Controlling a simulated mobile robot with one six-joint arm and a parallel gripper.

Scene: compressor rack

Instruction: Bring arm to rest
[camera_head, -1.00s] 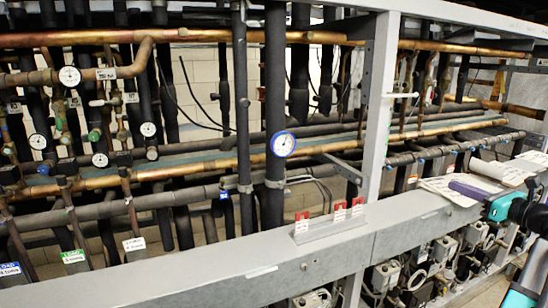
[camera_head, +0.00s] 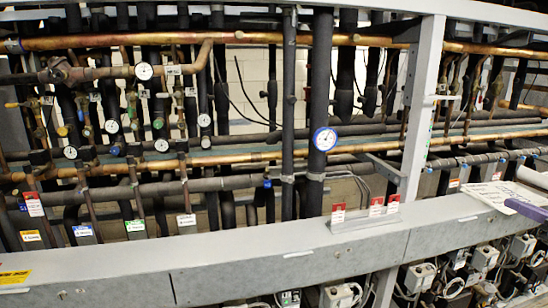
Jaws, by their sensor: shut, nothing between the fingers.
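My gripper and arm do not show in the head view now. The compressor rack fills the view, with a long grey beam (camera_head: 255,262) across its front. A grey upright post (camera_head: 424,110) rises behind the beam at the right. A blue-rimmed round gauge (camera_head: 325,139) sits on a thick black vertical pipe (camera_head: 320,60) right of the middle.
Red-and-white tags (camera_head: 376,206) stand on the beam. Papers (camera_head: 485,196) and a dark purple object (camera_head: 526,208) lie on it at the right. Copper pipes (camera_head: 250,38) and several white gauges (camera_head: 144,71) crowd behind. Compressor units (camera_head: 340,296) sit below.

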